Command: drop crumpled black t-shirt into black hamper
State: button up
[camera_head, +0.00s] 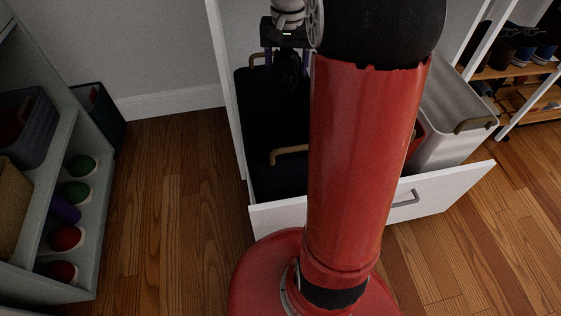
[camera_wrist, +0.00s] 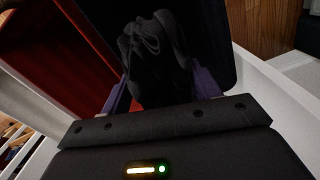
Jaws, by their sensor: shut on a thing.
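My gripper (camera_head: 286,50) is above the black hamper (camera_head: 262,165), near its far end in the head view. It is shut on the crumpled black t-shirt (camera_head: 287,72), which hangs down from the fingers over the hamper's opening. In the wrist view the dark folds of the t-shirt (camera_wrist: 152,48) show between the purple fingers (camera_wrist: 160,92), with the dark hamper (camera_wrist: 218,40) behind. The hamper has tan handles and sits in a pulled-out white drawer. Black on black makes the t-shirt's lower edge and the hamper's inside hard to make out.
The white drawer (camera_head: 275,215) stands open, with a light grey bin (camera_head: 455,130) at its right. My red arm hides the middle. Wooden floor (camera_head: 165,200) is clear between.

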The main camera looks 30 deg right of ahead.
jog(key=shift+f+b, duration=0.4)
jog(key=shift+f, duration=0.45)
jog(key=o, duration=1.1)
jog(key=shift+r, duration=0.15)
notch_tip(320, 180, up, 8)
jog(key=shift+f+p, duration=0.15)
jog(key=shift+p, duration=0.75)
